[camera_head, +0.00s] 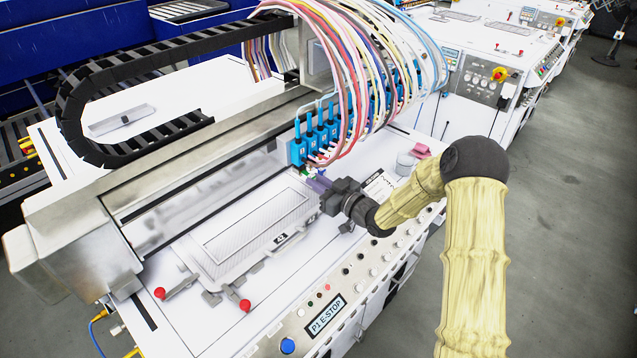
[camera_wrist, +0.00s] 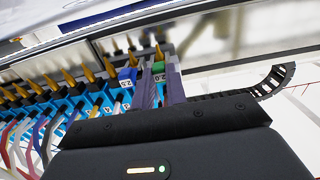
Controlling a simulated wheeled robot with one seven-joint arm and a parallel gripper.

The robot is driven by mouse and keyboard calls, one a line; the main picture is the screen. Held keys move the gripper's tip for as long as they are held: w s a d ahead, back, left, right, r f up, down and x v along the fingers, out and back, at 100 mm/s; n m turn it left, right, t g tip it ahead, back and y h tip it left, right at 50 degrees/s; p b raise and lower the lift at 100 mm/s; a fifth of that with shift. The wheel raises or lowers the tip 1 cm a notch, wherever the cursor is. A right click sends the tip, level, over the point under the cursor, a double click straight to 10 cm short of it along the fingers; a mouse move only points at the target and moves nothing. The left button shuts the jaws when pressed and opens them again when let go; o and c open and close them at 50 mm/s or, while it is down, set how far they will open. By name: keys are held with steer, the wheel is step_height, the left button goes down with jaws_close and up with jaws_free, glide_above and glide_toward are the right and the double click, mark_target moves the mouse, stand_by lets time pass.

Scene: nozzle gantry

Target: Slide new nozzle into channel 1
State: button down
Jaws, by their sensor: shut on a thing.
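My gripper (camera_head: 318,183) has purple fingers and is just below the near end of the nozzle row in the head view. In the wrist view its fingers (camera_wrist: 161,84) are shut on a green nozzle (camera_wrist: 158,78) labelled 2.0, with a brass tip pointing up in the picture. Beside it, to the left, is a blue nozzle labelled 2.5 (camera_wrist: 127,76) at the end of the row of blue channel blocks (camera_wrist: 75,98). The row (camera_head: 298,150) also shows in the head view.
Coloured hoses (camera_head: 345,60) arch above the row. The metal gantry beam (camera_head: 200,150) runs to the left. A white tray (camera_head: 255,230) lies on the machine bed, with red knobs (camera_head: 245,305) near its front. A grey cup (camera_head: 405,164) and pink object (camera_head: 421,151) stand to the right.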

steer(key=c, duration=1.3)
jaws_free()
steer(key=shift+c, duration=0.2)
steer(key=b+v, duration=0.2)
steer(key=v, duration=1.5)
steer(key=shift+s, duration=0.2)
steer(key=shift+d, duration=0.15)
